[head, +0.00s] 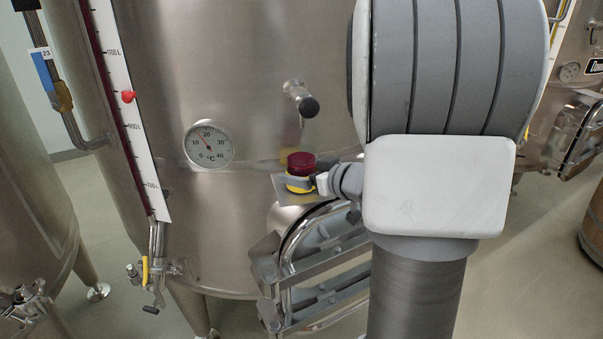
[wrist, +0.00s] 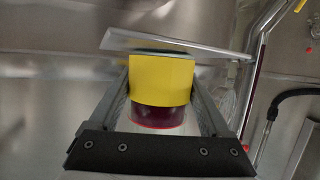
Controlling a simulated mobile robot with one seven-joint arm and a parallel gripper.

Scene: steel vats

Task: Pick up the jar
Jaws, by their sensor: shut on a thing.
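The jar (head: 300,163) has a dark red upper part and a yellow band below it. In the head view it is upright over a small flat grey plate (head: 318,198) in front of the large steel vat. My gripper (head: 302,182) reaches it from the right and is shut on it. In the wrist view the jar (wrist: 162,80) is between the two fingers of my gripper (wrist: 160,88), with its yellow band and dark red part showing. The plate's edge (wrist: 180,43) is right at the jar's yellow end; I cannot tell whether they touch.
The steel vat (head: 240,60) stands close behind the jar, with a dial thermometer (head: 209,144) and a black-knobbed valve (head: 302,100) above. A metal hatch frame (head: 270,262) is just below the plate. A vertical scale (head: 127,110) is at the left.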

